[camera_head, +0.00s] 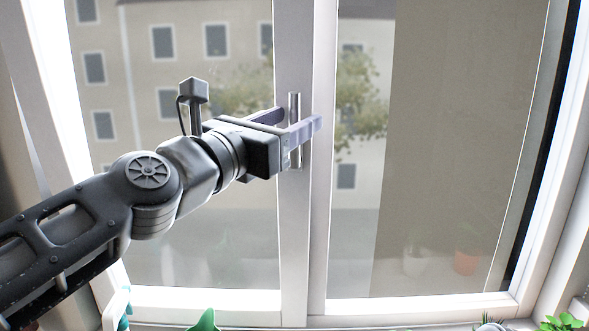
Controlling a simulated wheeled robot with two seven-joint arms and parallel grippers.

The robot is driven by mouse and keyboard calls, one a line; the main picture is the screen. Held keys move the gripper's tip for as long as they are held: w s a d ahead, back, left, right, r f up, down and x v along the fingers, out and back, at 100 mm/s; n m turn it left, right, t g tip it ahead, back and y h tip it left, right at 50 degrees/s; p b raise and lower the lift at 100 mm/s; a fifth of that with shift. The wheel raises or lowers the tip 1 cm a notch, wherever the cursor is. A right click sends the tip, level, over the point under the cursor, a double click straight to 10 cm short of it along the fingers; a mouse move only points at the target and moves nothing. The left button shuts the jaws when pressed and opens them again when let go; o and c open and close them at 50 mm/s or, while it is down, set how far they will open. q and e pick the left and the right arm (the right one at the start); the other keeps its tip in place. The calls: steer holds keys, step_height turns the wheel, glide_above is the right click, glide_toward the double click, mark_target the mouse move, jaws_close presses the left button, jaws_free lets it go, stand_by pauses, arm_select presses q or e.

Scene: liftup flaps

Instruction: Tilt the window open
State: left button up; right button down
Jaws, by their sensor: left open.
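A white-framed window with two panes fills the view, a left pane (215,240) and a right pane (350,235). A silver handle (295,152) stands upright on the white middle post (294,235). My left gripper (300,116) reaches in from the left at the handle, its fingers open. One finger shows on each side of the handle's upper part. I cannot tell whether they touch it. The handle's mount is partly hidden by the gripper. My right gripper is not in view.
Green plants (562,322) stand low at the right corner, and a teal star-shaped thing (205,321) shows at the bottom edge. The white right frame (545,190) bounds the window. The space before the right pane is clear.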

arm_select(q)
steer(key=v, duration=0.5)
steer(key=shift+s+a, duration=0.2)
steer(key=shift+s, duration=0.15)
